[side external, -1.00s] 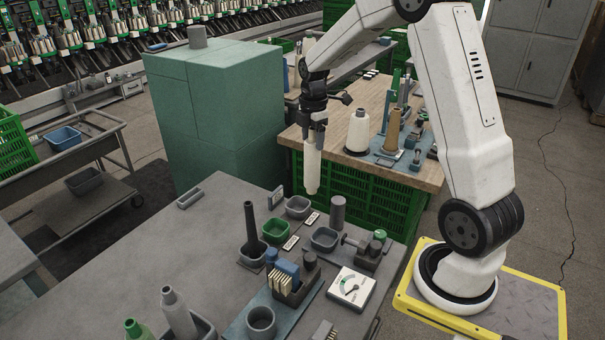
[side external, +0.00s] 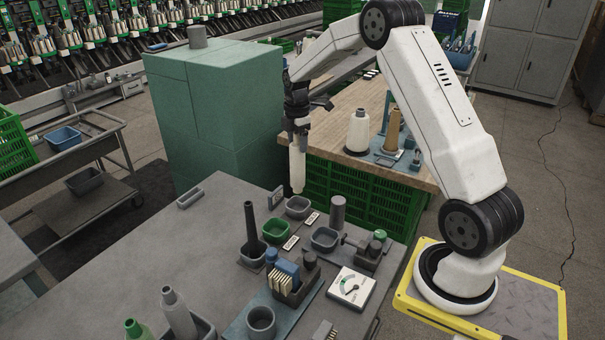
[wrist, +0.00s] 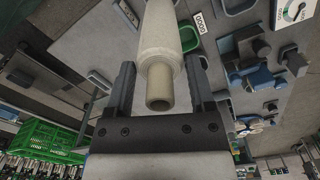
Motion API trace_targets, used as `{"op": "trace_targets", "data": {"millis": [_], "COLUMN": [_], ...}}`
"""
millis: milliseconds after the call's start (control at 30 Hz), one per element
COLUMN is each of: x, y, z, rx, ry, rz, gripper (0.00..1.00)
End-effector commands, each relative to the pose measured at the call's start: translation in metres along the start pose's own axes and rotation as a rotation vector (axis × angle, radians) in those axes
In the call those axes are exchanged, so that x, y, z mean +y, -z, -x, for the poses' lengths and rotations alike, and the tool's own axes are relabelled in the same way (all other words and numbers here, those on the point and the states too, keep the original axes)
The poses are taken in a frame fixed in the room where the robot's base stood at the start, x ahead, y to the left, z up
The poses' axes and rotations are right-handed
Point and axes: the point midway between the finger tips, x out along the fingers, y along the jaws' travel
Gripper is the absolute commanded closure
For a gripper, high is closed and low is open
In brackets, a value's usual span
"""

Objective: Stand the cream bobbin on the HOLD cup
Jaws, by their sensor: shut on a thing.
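The cream bobbin (side external: 298,168) hangs upright in my gripper (side external: 298,128), which is shut around its upper part. In the wrist view the bobbin (wrist: 160,45) sits between the two fingers (wrist: 160,90), its narrower end towards the camera. Its lower end is just above the far grey cup (side external: 297,207) in the side picture; the exact height gap cannot be told. A green cup (side external: 276,231) and another grey cup (side external: 324,239) stand nearby on the grey table. White labels (side external: 312,219) lie beside the cups; I cannot read which one says HOLD.
A dark upright spindle (side external: 250,225) stands left of the green cup, and a grey cylinder (side external: 338,211) right of the far cup. A dial gauge (side external: 351,287) and a card holder (side external: 290,283) are nearer. The table's left part (side external: 150,260) is clear.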

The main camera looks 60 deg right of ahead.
Motion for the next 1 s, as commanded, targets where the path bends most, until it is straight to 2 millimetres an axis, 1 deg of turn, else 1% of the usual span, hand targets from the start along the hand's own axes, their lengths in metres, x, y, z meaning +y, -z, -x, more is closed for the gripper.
{"op": "trace_targets", "data": {"millis": [300, 433, 600, 1000], "x": [0.000, 0.000, 0.000, 0.000], "y": [0.000, 0.000, 0.000, 0.000], "z": [-0.022, -0.029, -0.032, -0.032], "rx": [0.000, 0.000, 0.000, 0.000], "ry": [0.001, 0.000, 0.000, -0.001], "rz": [0.000, 0.000, 0.000, 0.000], "gripper": [0.82, 0.82, 0.82, 0.82]}}
